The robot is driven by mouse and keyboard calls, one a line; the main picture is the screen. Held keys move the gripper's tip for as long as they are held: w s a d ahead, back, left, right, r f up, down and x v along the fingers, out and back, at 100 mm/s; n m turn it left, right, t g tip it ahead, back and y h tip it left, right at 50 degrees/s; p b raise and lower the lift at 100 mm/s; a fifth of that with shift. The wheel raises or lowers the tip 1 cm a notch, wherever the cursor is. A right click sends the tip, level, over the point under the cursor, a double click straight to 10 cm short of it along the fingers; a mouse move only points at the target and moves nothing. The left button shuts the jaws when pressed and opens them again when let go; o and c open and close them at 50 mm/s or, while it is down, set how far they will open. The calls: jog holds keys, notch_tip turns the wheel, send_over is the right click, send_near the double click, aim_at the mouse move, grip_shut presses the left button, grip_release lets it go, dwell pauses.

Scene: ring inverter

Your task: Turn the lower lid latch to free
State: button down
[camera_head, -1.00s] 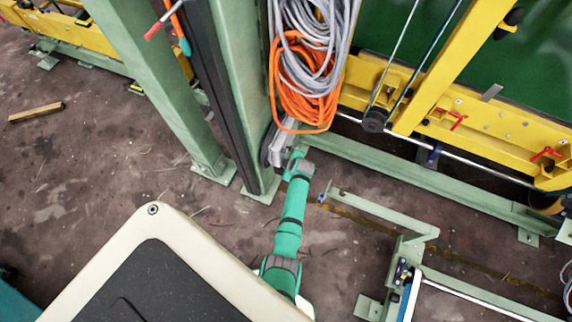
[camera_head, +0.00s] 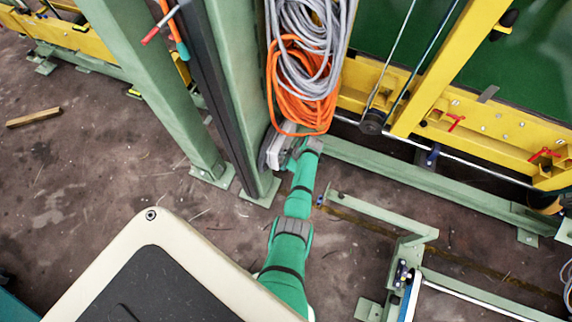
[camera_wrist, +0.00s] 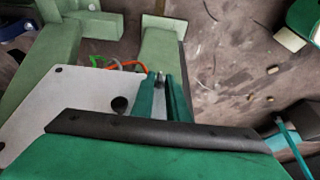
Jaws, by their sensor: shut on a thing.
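The inverter (camera_head: 274,152) is a pale grey box on the green column, low beside the hanging cables. My gripper is at its right side, and its jaws are hidden in the head view. In the wrist view the pale grey lid (camera_wrist: 75,90) shows at left with a round black knob (camera_wrist: 120,104). My gripper's two green fingers (camera_wrist: 161,82) are right of that knob, at the lid's edge. They are shut on a small grey piece (camera_wrist: 160,84), which seems to be the lower lid latch. The fingers mostly cover it, so its angle cannot be told.
Orange cable (camera_head: 300,95) and grey cable (camera_head: 312,40) hang just above my arm. A green floor beam (camera_head: 430,185) and a low green frame (camera_head: 385,212) lie to the right. The floor at left is mostly open.

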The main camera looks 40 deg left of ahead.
jog(key=c, duration=1.9)
grip_release()
jog(key=v, duration=1)
jog(key=shift+r, duration=0.35)
jog(key=shift+d, duration=0.15)
